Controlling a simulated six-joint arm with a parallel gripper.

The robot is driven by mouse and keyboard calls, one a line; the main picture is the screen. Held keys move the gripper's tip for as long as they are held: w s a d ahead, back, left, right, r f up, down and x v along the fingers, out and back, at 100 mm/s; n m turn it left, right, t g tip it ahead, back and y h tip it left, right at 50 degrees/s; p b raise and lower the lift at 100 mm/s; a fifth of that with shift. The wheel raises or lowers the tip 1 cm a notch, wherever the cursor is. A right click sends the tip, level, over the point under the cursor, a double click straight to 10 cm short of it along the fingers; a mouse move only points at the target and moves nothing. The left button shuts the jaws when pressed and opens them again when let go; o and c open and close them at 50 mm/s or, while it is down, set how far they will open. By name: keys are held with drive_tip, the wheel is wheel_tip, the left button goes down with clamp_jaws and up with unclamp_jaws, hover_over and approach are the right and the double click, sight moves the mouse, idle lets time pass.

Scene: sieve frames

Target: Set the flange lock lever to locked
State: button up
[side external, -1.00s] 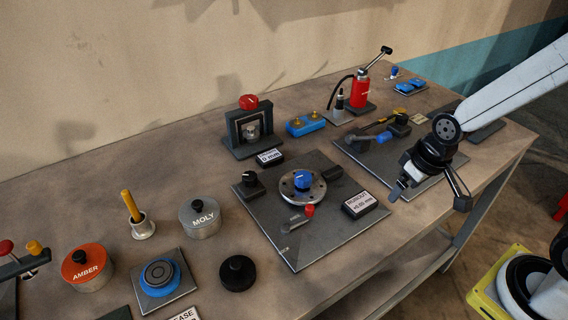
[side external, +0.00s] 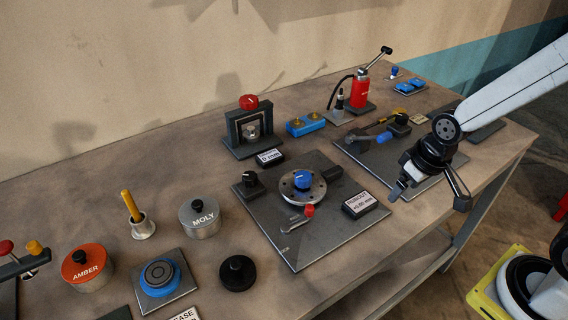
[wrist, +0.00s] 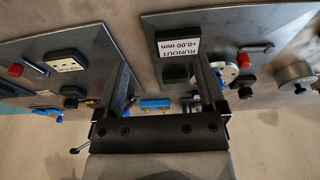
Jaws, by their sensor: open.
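The flange lock lever is a small grey arm with a red knob (side external: 309,210). It lies on the dark fixture plate (side external: 290,252), in front of the round metal flange (side external: 303,197) with a blue centre. The red knob end points toward the flange's front right. I cannot read which lock position it is in. In the wrist view the lever's red knob (wrist: 244,60) shows beside the flange, right of my jaws. My gripper (side external: 397,190) is open and empty, raised right of the plate. Its two fingers (wrist: 163,75) show apart in the wrist view.
A runout display (side external: 366,204) sits on the plate's right corner, between my gripper and the lever. A black knob (side external: 250,179) stands at the plate's left. Another fixture plate (side external: 365,152) is behind my gripper. Several tins and a blue-ringed pad (side external: 160,277) are at left.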

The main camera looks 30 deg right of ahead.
drive_tip(key=c, duration=0.3)
drive_tip(key=n+g, duration=0.3)
hover_over(310, 206)
drive_tip(key=shift+a+r, duration=0.1)
drive_tip(key=shift+f, duration=3.9)
clamp_jaws()
